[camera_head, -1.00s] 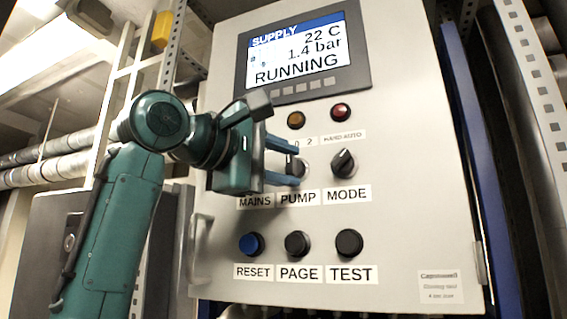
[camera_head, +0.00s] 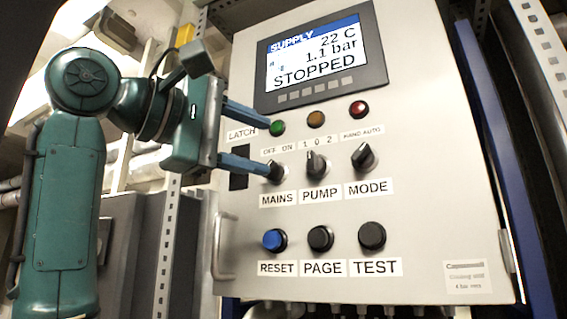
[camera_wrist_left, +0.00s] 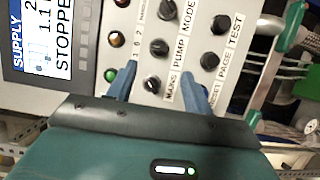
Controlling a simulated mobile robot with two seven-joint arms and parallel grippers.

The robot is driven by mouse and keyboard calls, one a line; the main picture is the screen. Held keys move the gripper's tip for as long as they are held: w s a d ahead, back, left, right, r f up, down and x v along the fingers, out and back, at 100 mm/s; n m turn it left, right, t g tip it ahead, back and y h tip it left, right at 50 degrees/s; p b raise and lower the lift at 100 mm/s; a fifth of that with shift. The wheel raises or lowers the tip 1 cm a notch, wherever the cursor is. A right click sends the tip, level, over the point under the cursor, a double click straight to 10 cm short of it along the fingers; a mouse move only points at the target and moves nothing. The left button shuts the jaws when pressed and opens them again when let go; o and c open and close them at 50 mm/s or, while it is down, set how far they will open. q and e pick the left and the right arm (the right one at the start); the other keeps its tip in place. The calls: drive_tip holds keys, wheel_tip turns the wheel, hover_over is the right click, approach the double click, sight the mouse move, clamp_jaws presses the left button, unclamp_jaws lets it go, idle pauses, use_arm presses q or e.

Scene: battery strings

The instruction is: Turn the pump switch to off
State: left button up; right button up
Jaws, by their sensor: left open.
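The pump switch (camera_head: 316,163) is a black knob on the grey control panel, above the PUMP label. Its pointer stands about upright, toward the 0 of its "1 0 2" scale; it also shows in the left wrist view (camera_wrist_left: 158,47). The display (camera_head: 316,58) reads STOPPED and 1.1 bar. My left gripper (camera_head: 268,147) is open and empty, left of the pump switch. Its lower finger overlaps the mains switch (camera_head: 277,171) in the head view; I cannot tell whether they touch. The mains switch shows between the fingers in the wrist view (camera_wrist_left: 152,84). My right gripper is not in view.
The mode switch (camera_head: 363,158) is right of the pump switch. Below are the blue reset button (camera_head: 274,240) and black page (camera_head: 320,238) and test (camera_head: 372,235) buttons. A green lamp (camera_head: 277,127) is near the upper finger. A door handle (camera_head: 222,246) sticks out at lower left.

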use_arm(q)
drive_tip(key=v, duration=0.3)
drive_tip(key=shift+s+a, duration=0.1)
drive_tip(key=shift+a, duration=0.05)
idle(0.4)
